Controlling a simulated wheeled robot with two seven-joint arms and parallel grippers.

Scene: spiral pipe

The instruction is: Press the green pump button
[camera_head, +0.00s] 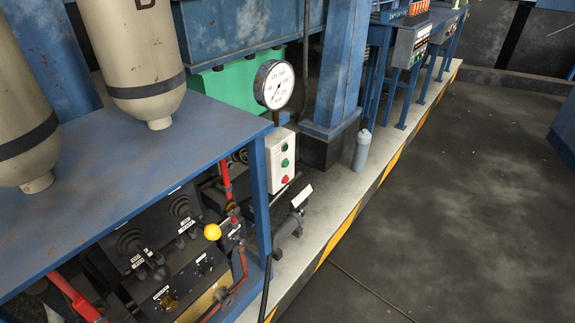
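A white control box (277,172) stands below a round white gauge, at the edge of the blue frame. On its front, a small green button (284,163) sits in the middle, with a red button (285,180) below it. A small dark fitting (283,147) sits above the green one; its colour is hard to tell. Nothing touches the box front. Neither of my grippers is in view. Whether this green button is the pump button cannot be read from a label.
The round gauge (274,84) rises above the box. A grey bottle (362,150) stands by a blue column (341,70). Dark floor at right is clear.

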